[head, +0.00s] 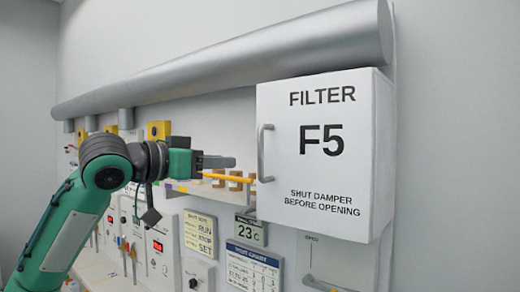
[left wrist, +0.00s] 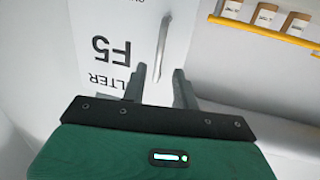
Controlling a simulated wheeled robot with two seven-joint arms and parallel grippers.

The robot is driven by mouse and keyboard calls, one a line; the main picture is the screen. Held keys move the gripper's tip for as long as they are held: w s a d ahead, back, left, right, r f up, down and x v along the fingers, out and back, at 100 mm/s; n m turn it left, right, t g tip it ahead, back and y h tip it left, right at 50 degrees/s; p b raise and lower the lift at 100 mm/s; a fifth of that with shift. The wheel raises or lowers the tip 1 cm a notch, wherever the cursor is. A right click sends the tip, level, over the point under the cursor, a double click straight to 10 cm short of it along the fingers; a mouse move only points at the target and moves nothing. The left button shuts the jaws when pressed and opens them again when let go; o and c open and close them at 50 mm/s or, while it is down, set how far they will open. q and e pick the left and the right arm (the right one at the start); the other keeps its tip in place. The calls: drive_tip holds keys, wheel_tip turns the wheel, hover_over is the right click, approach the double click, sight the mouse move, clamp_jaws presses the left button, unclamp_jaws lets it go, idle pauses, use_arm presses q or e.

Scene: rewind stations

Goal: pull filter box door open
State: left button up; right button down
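The white filter box door (head: 312,112), marked "FILTER F5", sits flush on its box, with no gap seen. Its grey vertical bar handle (head: 262,153) is near the door's left edge. My left gripper (head: 235,162) points right toward the handle, a little short of it in the head view. In the left wrist view the door (left wrist: 115,25) appears upside down. The two fingers of my left gripper (left wrist: 160,70) are spread apart, and the handle (left wrist: 163,42) lines up with the gap between them. No grip on the handle shows. My right gripper is out of view.
A thick grey duct (head: 220,68) runs above along the wall. A yellow bar (head: 228,177) and tan tagged blocks are behind my left gripper. Below are a "23 C" display (head: 250,231), a printed chart (head: 254,266) and a grey lever (head: 325,285) under an "OPEN" mark.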

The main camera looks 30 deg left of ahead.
sight(261, 145)
use_arm(q)
drive_tip(key=shift+t, duration=0.3)
drive_tip(key=w+d+r+p, duration=0.1)
drive_tip(key=w+p, duration=0.1)
drive_tip(key=w, duration=0.1)
drive_tip(key=w+d+r+p, duration=0.1)
drive_tip(key=w+p, duration=0.1)
drive_tip(key=w, duration=0.2)
drive_tip(key=w+r+p, duration=0.1)
drive_tip(key=w+p, duration=0.2)
drive_tip(key=shift+w+d+r, duration=0.1)
drive_tip(key=shift+w+d, duration=0.1)
drive_tip(key=shift+d, duration=0.2)
drive_tip(key=shift+w+d, duration=0.1)
drive_tip(key=shift+w, duration=0.2)
clamp_jaws()
